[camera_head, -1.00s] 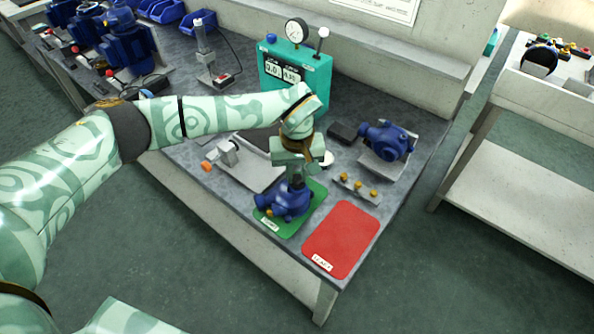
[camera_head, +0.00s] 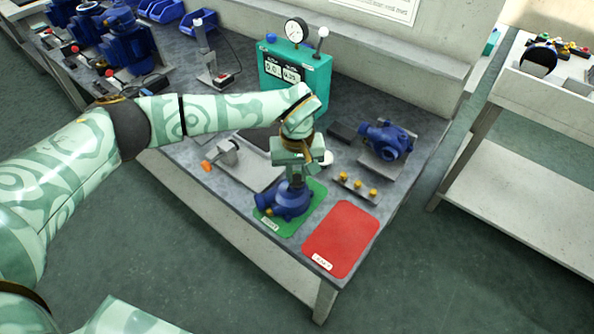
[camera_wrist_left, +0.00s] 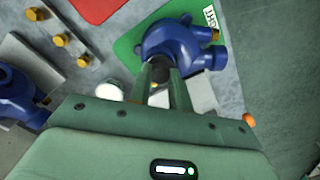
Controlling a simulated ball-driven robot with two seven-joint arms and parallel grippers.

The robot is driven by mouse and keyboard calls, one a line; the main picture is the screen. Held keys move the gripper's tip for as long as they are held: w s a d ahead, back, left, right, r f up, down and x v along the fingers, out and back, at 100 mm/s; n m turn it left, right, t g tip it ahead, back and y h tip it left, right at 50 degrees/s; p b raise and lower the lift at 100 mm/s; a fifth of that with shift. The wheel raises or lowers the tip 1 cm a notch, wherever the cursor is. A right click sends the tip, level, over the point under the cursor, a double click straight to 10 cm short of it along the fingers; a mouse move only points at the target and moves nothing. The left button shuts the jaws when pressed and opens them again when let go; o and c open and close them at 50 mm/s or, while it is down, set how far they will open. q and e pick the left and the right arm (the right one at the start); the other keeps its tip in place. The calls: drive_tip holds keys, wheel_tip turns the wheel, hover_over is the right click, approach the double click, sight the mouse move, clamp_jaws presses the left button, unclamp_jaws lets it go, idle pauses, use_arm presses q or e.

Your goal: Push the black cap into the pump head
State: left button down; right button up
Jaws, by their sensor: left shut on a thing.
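The blue pump head (camera_head: 287,203) sits on the green mat (camera_head: 314,197) near the front of the bench. My left gripper (camera_head: 296,180) points down just above the pump head's top. In the left wrist view, the left gripper (camera_wrist_left: 161,85) is shut on the black cap (camera_wrist_left: 160,69), a small dark round piece between its fingertips. The pump head (camera_wrist_left: 175,45) lies right at the cap there. The fingers hide part of the cap, and I cannot tell how deep it sits in the opening. My right gripper is not in view.
A red mat (camera_head: 342,240) lies empty on the right. A rail with brass knobs (camera_head: 358,190) and another blue pump (camera_head: 386,140) stand behind it. A teal gauge box (camera_head: 295,80) is at the back. A grey fixture with an orange knob (camera_head: 207,165) is to the left.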

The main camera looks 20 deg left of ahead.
use_arm(q)
drive_tip(key=shift+f, duration=0.4)
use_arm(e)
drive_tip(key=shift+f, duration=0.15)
use_arm(q)
drive_tip(key=c, duration=1.2)
unclamp_jaws()
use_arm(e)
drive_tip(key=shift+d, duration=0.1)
use_arm(q)
drive_tip(key=shift+r+p, duration=1.9)
drive_tip(key=shift+r, duration=1.15)
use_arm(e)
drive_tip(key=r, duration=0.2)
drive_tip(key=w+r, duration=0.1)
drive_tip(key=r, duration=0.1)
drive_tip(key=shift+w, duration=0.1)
use_arm(q)
drive_tip(key=shift+f, duration=0.1)
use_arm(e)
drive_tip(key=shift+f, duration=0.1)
use_arm(q)
wheel_tip(320, 180, up, 16)
drive_tip(key=p, duration=0.3)
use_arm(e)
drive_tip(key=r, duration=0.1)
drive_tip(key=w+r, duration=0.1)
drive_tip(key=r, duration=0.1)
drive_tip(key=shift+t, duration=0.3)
